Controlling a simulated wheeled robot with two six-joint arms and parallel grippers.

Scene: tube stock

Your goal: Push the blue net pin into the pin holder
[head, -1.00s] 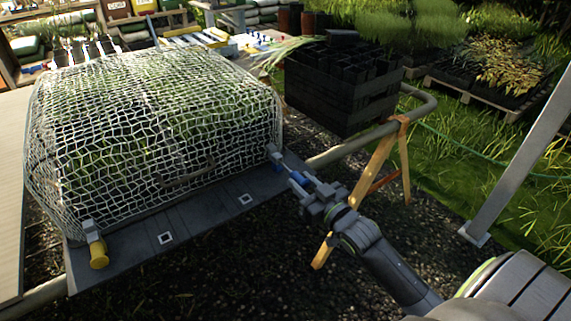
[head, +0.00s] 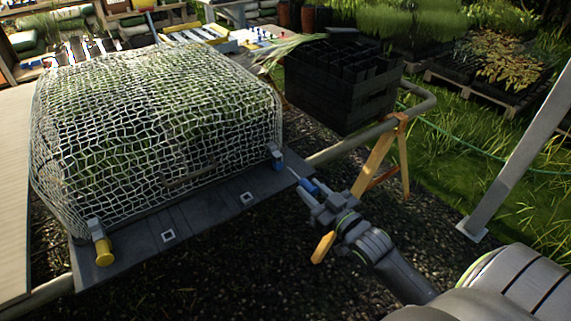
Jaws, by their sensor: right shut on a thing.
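The blue net pin (head: 308,185) is in my right gripper (head: 313,192), which is shut on its blue handle. Its thin light shaft points up-left toward the pin holder (head: 277,154) at the right front corner of the netted tray. The holder is a small grey block with a blue part below it. A gap shows between the shaft's tip and the holder. My left gripper is out of view.
White netting (head: 150,130) covers green plants on the dark tray (head: 205,222). A yellow pin (head: 103,252) sits at the front left corner. A black crate (head: 340,95) stands behind my right gripper, and an orange trestle (head: 381,160) stands beside it.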

